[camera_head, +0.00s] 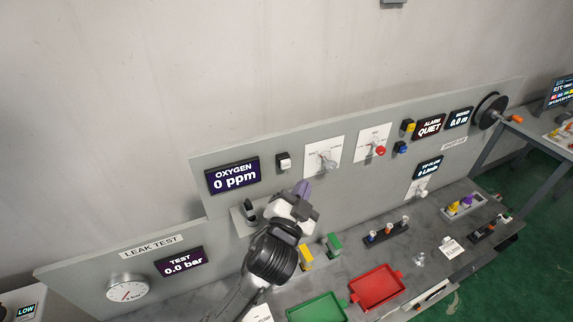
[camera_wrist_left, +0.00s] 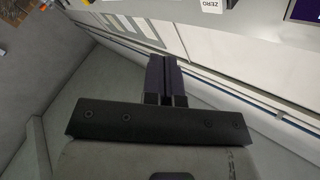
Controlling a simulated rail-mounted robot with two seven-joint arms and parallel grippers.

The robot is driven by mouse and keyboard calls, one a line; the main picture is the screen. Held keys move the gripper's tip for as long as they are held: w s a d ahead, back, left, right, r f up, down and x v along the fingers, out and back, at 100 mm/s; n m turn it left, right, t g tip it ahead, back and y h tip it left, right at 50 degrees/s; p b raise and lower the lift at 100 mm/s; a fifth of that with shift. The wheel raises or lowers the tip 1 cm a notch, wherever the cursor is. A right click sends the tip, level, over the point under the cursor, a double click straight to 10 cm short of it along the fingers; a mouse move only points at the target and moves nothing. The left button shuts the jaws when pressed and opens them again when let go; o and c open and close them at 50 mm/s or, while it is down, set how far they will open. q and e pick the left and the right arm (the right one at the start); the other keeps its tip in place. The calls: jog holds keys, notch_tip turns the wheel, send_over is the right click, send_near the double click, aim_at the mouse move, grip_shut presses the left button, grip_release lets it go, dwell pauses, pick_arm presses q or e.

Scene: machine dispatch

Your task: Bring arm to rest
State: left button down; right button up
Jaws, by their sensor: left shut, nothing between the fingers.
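My left arm reaches in from the bottom of the head view, and its gripper (camera_head: 302,190) is in front of the panel, below the dials. Its purple fingers are closed together with nothing between them. In the left wrist view the shut purple fingers (camera_wrist_left: 164,78) point away over a pale surface, with a panel edge beyond them. The right gripper does not show in either view.
The grey panel carries an oxygen display (camera_head: 234,175), dials and a pressure gauge (camera_head: 127,291). On the bench are a green tray (camera_head: 317,308), a red tray (camera_head: 376,288), a dark rack (camera_head: 386,232) and small blocks. These lie right of my arm.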

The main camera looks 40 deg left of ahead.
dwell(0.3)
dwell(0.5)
pick_arm(q)
jog(key=s+d+f+n+g+h+p, duration=0.1)
jog(key=s+d+f+g+h, duration=0.25)
jog(key=f, duration=0.25)
jog(key=s+d+f+g+h+p, duration=0.1)
jog(key=s+d+f+g+h, duration=0.15)
jog(key=f+g, duration=0.2)
jog(key=s+d+f+g+h+p, duration=0.1)
jog(key=s+f+g+p, duration=0.2)
jog(key=s, duration=0.8)
jog(key=s+d+f+g+p, duration=0.1)
jog(key=s+f+g+p, duration=0.2)
jog(key=s+f, duration=0.4)
jog(key=s+p, duration=0.1)
jog(key=s, duration=0.3)
jog(key=shift+s+d+h+p, duration=0.2)
jog(key=shift+h+p, duration=0.1)
jog(key=shift+h, duration=0.1)
